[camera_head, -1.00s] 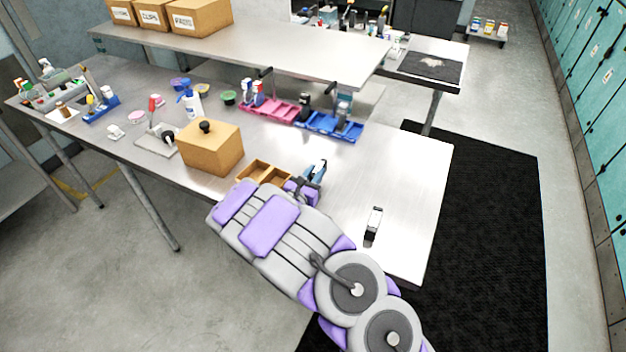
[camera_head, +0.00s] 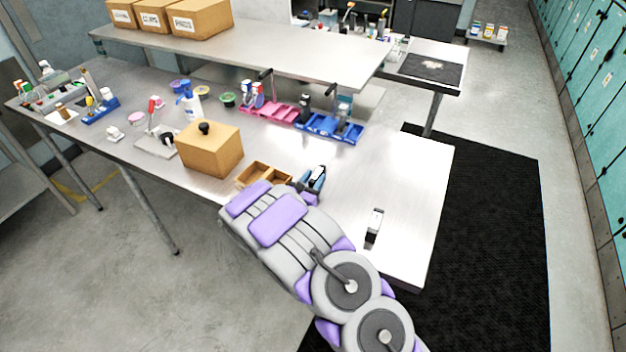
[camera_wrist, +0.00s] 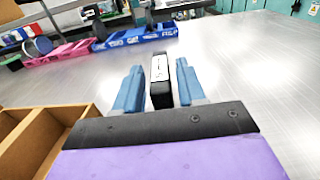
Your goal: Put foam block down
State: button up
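My gripper (camera_head: 312,180) is over the near part of the steel table, just right of an open wooden tray. In the wrist view, its two blue fingers (camera_wrist: 160,88) stand on either side of a small upright black-and-white block, which I take to be the foam block (camera_wrist: 160,70).
The wooden tray (camera_head: 252,181) also shows in the wrist view (camera_wrist: 72,115). A lidded wooden box (camera_head: 210,152) stands to its left. A black-and-white item (camera_head: 374,226) lies right of my arm. Pink (camera_head: 280,112) and blue (camera_head: 330,128) bins stand behind.

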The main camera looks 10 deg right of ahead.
jog(key=shift+o, duration=0.8)
